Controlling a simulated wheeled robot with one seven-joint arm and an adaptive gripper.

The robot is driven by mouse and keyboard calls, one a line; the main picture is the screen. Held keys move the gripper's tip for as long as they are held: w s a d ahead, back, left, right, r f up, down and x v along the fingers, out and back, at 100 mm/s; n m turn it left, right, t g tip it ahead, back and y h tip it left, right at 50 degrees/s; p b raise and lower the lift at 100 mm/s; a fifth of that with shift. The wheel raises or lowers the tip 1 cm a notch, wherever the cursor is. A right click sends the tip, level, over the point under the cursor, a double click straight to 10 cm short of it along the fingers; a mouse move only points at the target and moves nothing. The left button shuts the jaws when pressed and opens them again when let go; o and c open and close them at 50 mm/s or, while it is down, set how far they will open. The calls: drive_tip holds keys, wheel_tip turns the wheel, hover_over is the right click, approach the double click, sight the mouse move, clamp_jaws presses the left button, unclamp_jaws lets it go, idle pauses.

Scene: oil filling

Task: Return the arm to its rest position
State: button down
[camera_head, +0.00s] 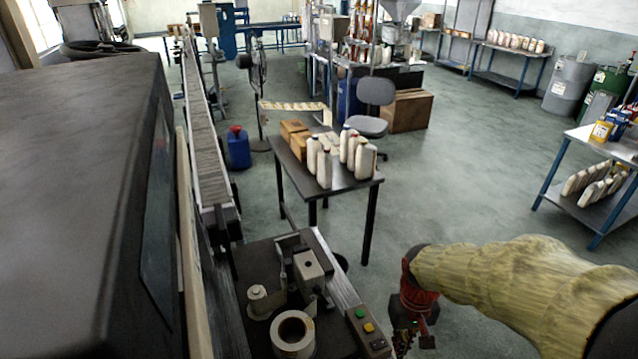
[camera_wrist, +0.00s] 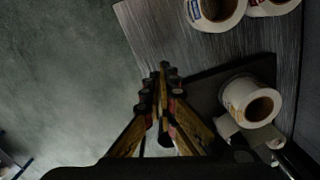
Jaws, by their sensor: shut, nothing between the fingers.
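My arm, in a yellowish sleeve, reaches in from the right edge of the head view. My gripper (camera_head: 405,345) hangs at its end, low in the picture, just right of the labelling machine's button box. In the wrist view my gripper (camera_wrist: 163,75) is shut, its fingertips together with nothing between them. It points toward the edge of a dark work surface (camera_wrist: 150,25). Grey floor shows below and to its left. The fingertips are partly cut off or hard to see in the head view.
The machine (camera_head: 270,275) with a label roll (camera_head: 293,333) and a button box (camera_head: 368,332) stands left of my gripper. A label roll (camera_wrist: 250,103) is close on the right in the wrist view. A table with white bottles (camera_head: 325,165) stands beyond. Open floor (camera_head: 470,200) lies right of it.

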drive_tip(key=s+r+m+t+b, duration=0.1)
drive_tip(key=s+r+t+b, duration=0.4)
drive_tip(key=s+r, duration=0.5)
drive_tip(key=shift+r+t, duration=0.6)
drive_tip(key=shift+r, duration=1.55)
